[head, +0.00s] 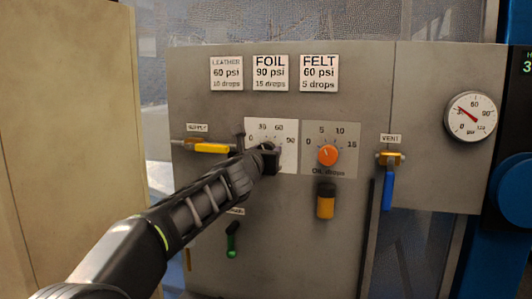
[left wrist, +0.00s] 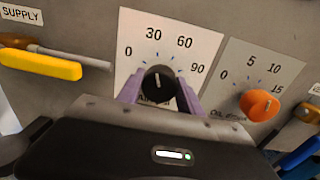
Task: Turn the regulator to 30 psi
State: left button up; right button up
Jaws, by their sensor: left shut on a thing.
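The regulator is a black knob (left wrist: 159,83) on a white dial plate (left wrist: 205,45) marked 0, 30, 60 and 90. Its light pointer line points roughly upward, between the 30 and 60 sides; I cannot read it exactly. My left gripper (left wrist: 160,95) is shut on the knob, with one purple-grey finger on each side. In the head view my left gripper (head: 268,160) hides most of the knob and the plate's lower left. The round psi gauge (head: 471,117) at right has a red needle pointing up and left, around the 30 mark. My right gripper is out of view.
An orange oil-drops knob (head: 327,155) sits close right of the regulator. Signs for leather, foil (head: 270,73) and felt hang above.

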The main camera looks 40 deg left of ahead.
pick_arm(q)
jog(key=o, duration=1.4)
jog(key=b+v, duration=0.1)
jog(key=v, duration=0.6)
jog(key=shift+s+d, duration=0.15)
jog(key=shift+s, duration=0.25)
